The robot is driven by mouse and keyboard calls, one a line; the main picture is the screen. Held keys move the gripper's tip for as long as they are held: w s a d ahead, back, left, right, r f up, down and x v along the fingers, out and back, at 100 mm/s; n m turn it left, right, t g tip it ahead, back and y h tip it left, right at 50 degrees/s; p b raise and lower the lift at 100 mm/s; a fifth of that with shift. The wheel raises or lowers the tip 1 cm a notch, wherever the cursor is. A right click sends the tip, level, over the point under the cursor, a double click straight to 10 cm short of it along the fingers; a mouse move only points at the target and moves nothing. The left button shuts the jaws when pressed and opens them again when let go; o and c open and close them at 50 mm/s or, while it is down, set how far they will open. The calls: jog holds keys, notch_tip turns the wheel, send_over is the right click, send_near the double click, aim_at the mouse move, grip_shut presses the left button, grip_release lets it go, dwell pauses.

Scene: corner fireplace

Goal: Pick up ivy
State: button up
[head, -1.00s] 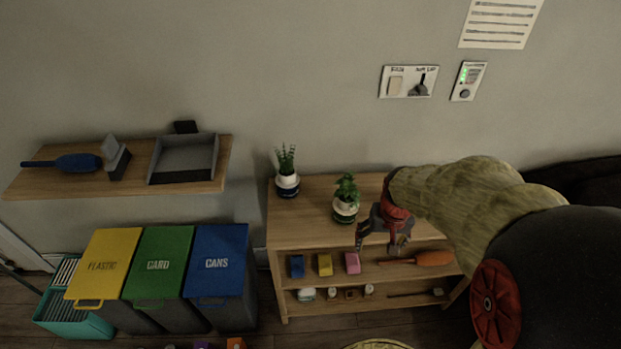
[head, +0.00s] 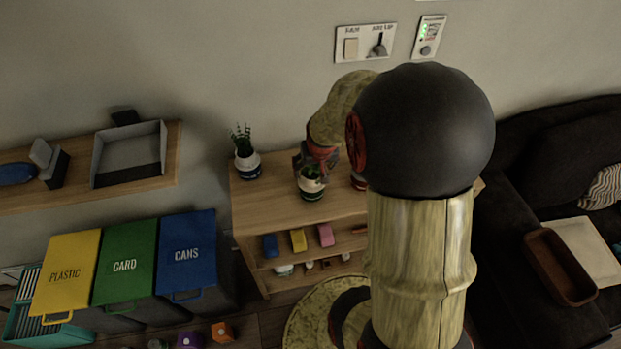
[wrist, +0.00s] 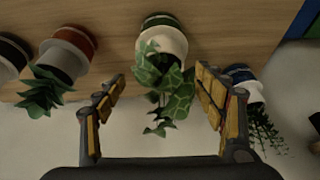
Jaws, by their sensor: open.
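The ivy (head: 311,174) grows in a white pot with a green band (head: 311,191) on top of the wooden shelf unit, partly covered by my gripper. In the wrist view its patterned leaves (wrist: 172,95) hang from the white pot (wrist: 163,38). My gripper (wrist: 160,95) is open, with its two fingers spread on either side of the ivy leaves and nothing clamped. In the head view my gripper (head: 310,163) is right at the ivy, just above and behind the pot. Contact with the leaves cannot be told.
A spiky plant (head: 243,150) stands on the unit (head: 262,205) to the left. A red-banded pot (head: 358,182) is close on the right, partly hidden by my arm; its plant (wrist: 45,90) shows at left in the wrist view. Bins (head: 124,265) stand left; a sofa (head: 505,250) is right.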

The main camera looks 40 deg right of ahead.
aim_at(312, 174)
jog(key=x, duration=0.2)
jog(key=b+x, duration=0.1)
jog(key=x, duration=0.3)
jog(key=shift+a+b, duration=0.25)
jog(key=shift+b, duration=0.15)
jog(key=shift+c, duration=1.1)
jog(key=c, duration=1.1)
jog(key=shift+r, duration=0.15)
jog(key=shift+c, duration=0.6)
